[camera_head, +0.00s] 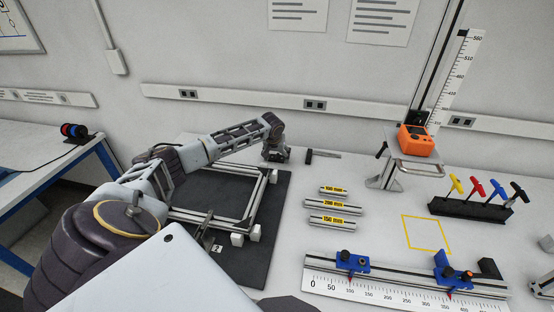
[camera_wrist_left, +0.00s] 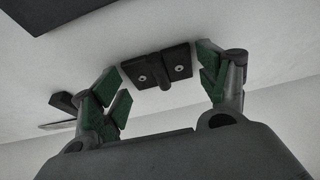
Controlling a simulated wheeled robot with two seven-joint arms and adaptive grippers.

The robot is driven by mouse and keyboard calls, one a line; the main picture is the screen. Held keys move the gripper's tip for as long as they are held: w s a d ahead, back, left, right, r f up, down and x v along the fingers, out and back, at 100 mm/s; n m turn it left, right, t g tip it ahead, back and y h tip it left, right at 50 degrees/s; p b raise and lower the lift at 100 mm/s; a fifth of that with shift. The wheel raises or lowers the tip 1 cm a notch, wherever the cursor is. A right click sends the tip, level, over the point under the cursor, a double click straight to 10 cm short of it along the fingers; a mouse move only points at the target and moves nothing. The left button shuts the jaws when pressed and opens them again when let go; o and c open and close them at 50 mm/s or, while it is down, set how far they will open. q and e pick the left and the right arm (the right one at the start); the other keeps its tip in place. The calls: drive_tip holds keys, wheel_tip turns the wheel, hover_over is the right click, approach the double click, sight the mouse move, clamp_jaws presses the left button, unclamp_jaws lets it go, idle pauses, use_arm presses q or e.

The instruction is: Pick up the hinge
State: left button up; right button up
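The hinge (camera_wrist_left: 158,67) is a small black two-leaf part with round screw heads, lying on the light bench top in the left wrist view. My left gripper (camera_wrist_left: 162,88) is open, with one green-padded finger on either side of the hinge. The hinge shows in the gap near the fingertips, and I see no grip on it. In the head view my left gripper (camera_head: 276,154) is low over the back of the bench, and I cannot make out the hinge there. A grey jointed part at the right edge may be my right gripper (camera_head: 544,286), cut off by the frame.
A dark mat (camera_head: 270,225) with an aluminium frame (camera_head: 252,195) lies under my left arm. A black-headed tool (camera_head: 322,155) lies just right of the left gripper. Labelled profile pieces (camera_head: 333,204), a ruler rail (camera_head: 395,285) and a hex-key holder (camera_head: 470,207) stand further right.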

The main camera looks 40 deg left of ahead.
sight(276, 157)
use_arm(q)
drive_tip(key=c, duration=0.6)
drive_tip(key=shift+r, duration=0.1)
drive_tip(key=shift+r+b, duration=0.35)
drive_tip(key=shift+r, duration=4.6)
